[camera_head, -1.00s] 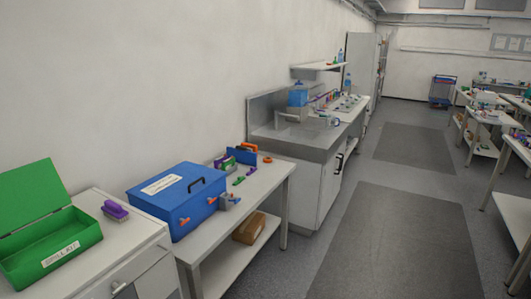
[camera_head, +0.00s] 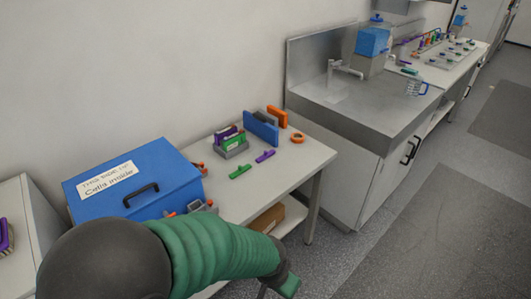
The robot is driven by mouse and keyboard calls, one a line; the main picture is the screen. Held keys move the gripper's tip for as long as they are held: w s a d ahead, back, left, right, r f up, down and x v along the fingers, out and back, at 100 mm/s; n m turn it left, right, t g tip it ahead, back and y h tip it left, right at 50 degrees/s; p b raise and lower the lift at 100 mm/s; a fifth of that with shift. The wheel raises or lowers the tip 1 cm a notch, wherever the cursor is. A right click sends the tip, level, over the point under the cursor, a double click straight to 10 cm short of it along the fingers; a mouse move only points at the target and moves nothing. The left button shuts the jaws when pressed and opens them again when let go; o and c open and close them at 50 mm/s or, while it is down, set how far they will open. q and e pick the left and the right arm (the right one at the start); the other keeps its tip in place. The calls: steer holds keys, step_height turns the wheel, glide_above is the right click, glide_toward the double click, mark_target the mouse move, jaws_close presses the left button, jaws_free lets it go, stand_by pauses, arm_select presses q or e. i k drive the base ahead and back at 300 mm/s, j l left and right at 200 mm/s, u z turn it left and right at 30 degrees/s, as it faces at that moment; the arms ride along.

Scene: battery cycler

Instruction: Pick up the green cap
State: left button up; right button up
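A small flat green piece (camera_head: 240,172), which may be the green cap, lies on the white table in front of a grey holder. A similar purple piece (camera_head: 265,156) lies to its right. Another green part (camera_head: 234,141) stands in the grey holder (camera_head: 235,151) beside a purple one. My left arm, in a green sleeve, crosses the bottom of the view. My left gripper (camera_head: 284,287) is at the bottom edge, partly cut off, in front of the table and apart from the green piece; its fingers are not clear. My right gripper is not in view.
A blue labelled box (camera_head: 140,175) with a black handle stands on the table's left, partly behind my arm. An orange ring (camera_head: 297,138) and a blue block (camera_head: 261,129) are at the table's back right. A metal sink counter (camera_head: 365,115) adjoins it. Floor is clear at right.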

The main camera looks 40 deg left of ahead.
mark_target(241, 170)
steer(key=i+u, duration=0.45)
steer(key=i+l+u, duration=0.25)
steer(key=u, duration=0.2)
steer(key=i+l+u, duration=0.45)
steer(key=j, duration=0.1)
